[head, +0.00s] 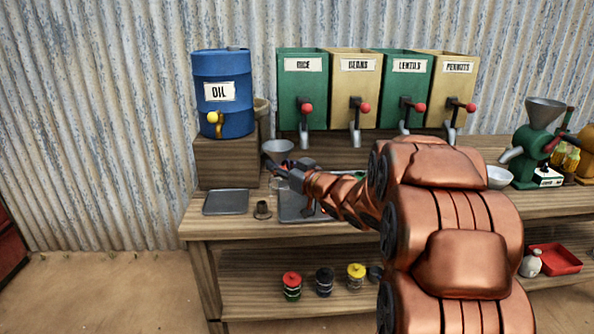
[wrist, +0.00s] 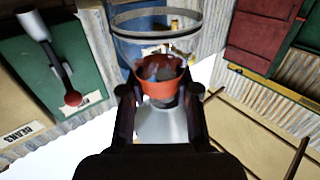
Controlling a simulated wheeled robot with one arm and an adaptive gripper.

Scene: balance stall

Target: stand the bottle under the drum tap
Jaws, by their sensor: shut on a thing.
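The blue oil drum (head: 222,95) stands on a wooden block, with its yellow tap (head: 213,118) facing forward. My gripper (head: 274,167) is raised above the bench, to the right of the tap and lower than it. In the wrist view, my fingers (wrist: 160,97) are shut on the bottle (wrist: 122,42), which looks clear, with an orange-red part near the fingers. A grey metal funnel (head: 277,147) seems to sit in its mouth; it also shows in the wrist view (wrist: 160,124). The bottle is hardly visible in the head view.
A flat grey tray (head: 226,203) lies on the bench in front of the drum's block (head: 224,160). A small brown object (head: 262,209) stands just right of it. Several dispensers (head: 303,85) with red-knobbed levers line the back. A grinder (head: 538,140) stands at right.

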